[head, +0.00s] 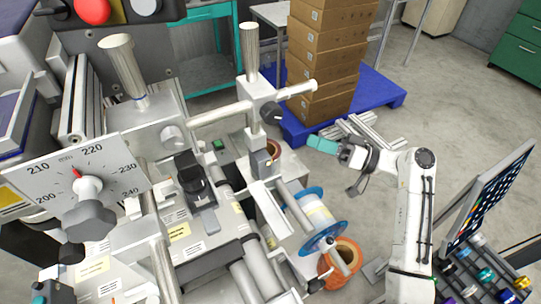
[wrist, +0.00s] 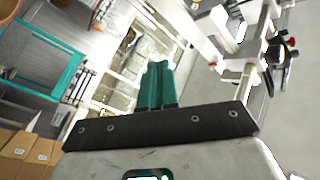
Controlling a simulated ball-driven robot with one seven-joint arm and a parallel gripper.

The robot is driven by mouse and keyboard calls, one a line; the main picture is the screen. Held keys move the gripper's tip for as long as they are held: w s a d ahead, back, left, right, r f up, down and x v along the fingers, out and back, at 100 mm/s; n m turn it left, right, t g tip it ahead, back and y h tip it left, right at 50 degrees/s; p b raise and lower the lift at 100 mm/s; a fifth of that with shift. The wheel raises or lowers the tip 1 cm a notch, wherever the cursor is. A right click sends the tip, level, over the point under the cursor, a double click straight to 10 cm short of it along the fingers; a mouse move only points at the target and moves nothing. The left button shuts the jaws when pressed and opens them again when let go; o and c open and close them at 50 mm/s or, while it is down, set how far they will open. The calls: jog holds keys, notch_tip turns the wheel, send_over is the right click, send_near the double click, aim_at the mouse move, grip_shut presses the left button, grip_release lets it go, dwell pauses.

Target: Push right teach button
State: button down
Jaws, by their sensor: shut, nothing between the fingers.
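My gripper (head: 322,145) shows in the head view right of the machine, with its teal fingers pointing left toward it. In the wrist view the gripper (wrist: 157,85) has its teal fingers together with nothing between them. It is apart from the machine. A small green button-like part (head: 218,145) sits on the machine, left of the gripper. I cannot tell whether it is the right teach button, and no label on it is readable. A red button (head: 92,10) and a white one (head: 145,6) are on a panel at the top left.
The machine carries metal posts, a large dial (head: 88,187), a blue-rimmed reel (head: 322,222) and an orange reel (head: 345,262). Stacked cardboard boxes (head: 325,50) stand on a blue pallet (head: 385,95) behind. A tilted screen (head: 490,195) is at the right. Open floor lies behind my arm.

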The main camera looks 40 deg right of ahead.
jog(key=w+a+p, duration=0.1)
jog(key=a+p, duration=0.1)
jog(key=a, duration=0.5)
jog(key=shift+w+a, duration=0.25)
jog(key=shift+a, duration=0.15)
jog(key=shift+a, duration=0.2)
dwell(1.6)
jog(key=shift+a, duration=0.2)
jog(key=shift+w+a, duration=0.15)
jog(key=shift+a, duration=0.2)
dwell(0.7)
jog(key=shift+d+b, duration=0.4)
jog(key=shift+d, duration=0.35)
jog(key=shift+s+d, duration=0.1)
jog(key=shift+s, duration=0.1)
